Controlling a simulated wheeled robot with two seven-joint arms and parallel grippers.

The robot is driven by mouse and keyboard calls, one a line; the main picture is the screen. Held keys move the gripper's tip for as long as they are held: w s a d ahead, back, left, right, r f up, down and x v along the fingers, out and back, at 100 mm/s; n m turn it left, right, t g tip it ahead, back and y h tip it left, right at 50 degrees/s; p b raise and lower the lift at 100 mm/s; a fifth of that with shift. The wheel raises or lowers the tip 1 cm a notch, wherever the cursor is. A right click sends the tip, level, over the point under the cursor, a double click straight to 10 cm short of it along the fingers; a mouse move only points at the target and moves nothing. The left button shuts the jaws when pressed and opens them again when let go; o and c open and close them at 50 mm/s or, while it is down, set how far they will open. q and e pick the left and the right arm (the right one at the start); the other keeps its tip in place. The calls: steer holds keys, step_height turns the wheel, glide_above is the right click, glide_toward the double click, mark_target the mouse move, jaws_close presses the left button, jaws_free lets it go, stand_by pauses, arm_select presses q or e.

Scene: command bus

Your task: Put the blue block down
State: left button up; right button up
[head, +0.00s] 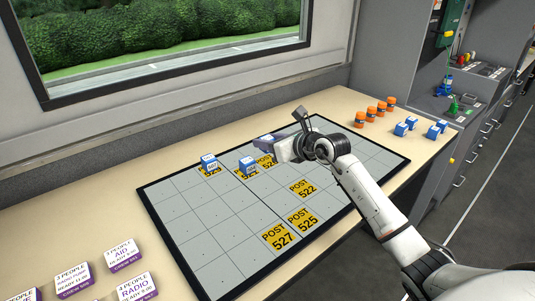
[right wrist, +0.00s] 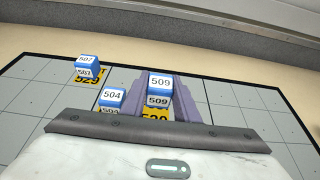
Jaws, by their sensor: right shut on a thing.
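My right gripper (head: 266,144) is shut on a blue block with a white top marked 509 (right wrist: 159,84), which sits between the two purple fingers in the right wrist view. In the head view the gripper and arm mostly hide this block. A yellow post label (head: 266,161) lies just under and in front of the fingers on the grey grid board (head: 205,237); its number is partly covered. I cannot tell whether the block touches the board. My left gripper is not in view.
Two other blue blocks stand on yellow labels left of the gripper: one marked 504 (head: 247,164), one farther left (head: 208,160). Labels 522 (head: 302,188), 525 (head: 301,219) and 527 (head: 281,238) are bare. Orange cylinders (head: 371,112) and more blue blocks (head: 402,129) stand at right.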

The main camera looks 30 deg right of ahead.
mark_target(267, 152)
steer(key=shift+f, duration=2)
steer(key=shift+f, duration=0.1)
steer(key=o, duration=1)
steer(key=v, duration=1.2)
